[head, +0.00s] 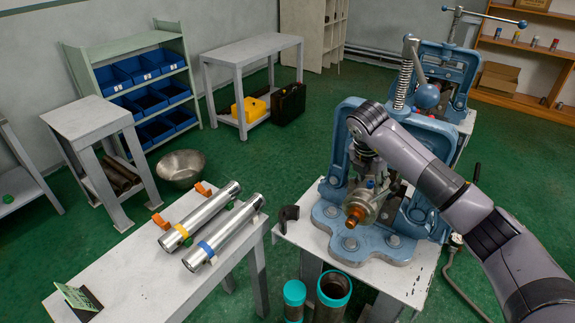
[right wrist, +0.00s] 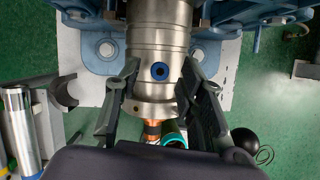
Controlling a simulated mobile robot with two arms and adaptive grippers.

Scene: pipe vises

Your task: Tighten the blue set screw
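The blue set screw (right wrist: 159,71) shows as a blue ring with a dark centre socket on the side of a silver cylindrical fitting (right wrist: 158,38). In the head view my right arm partly hides this gripper. My left gripper is out of view.
A bench at the left holds two shiny pipes (head: 200,216) with yellow and blue bands. A black curved piece (head: 288,216) lies on the vise table's left edge. Teal-rimmed pipes (head: 334,288) stand below in front. A second vise stands behind.

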